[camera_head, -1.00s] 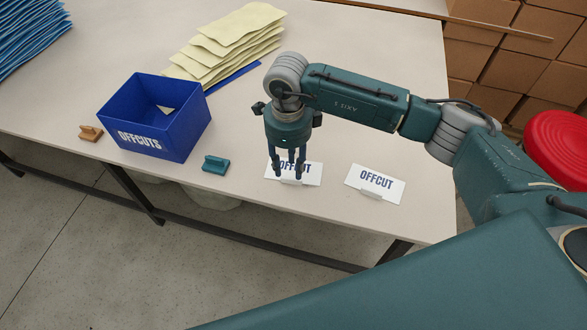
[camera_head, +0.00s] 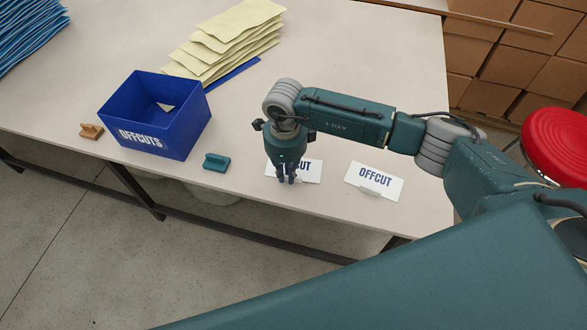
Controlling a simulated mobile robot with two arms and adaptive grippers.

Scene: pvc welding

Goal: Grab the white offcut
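Two white cards printed "OFFCUT" lie on the table near its front edge, a left one (camera_head: 310,171) and a right one (camera_head: 374,181). The right card has a small pale tab at its lower edge. My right gripper (camera_head: 286,181) points down at the left card and covers part of its print. Its fingers are close together at the card's lower edge and look shut on the white offcut there; the contact itself is too small to see clearly. My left gripper is not in view.
A blue box marked "OFFCUTS" (camera_head: 190,137) stands left of the gripper. A teal block (camera_head: 216,162) and an orange-brown block (camera_head: 91,131) lie near the front edge. Yellowish sheets (camera_head: 232,37) and blue sheets (camera_head: 28,35) are farther back. A red stool (camera_head: 558,145) stands at right.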

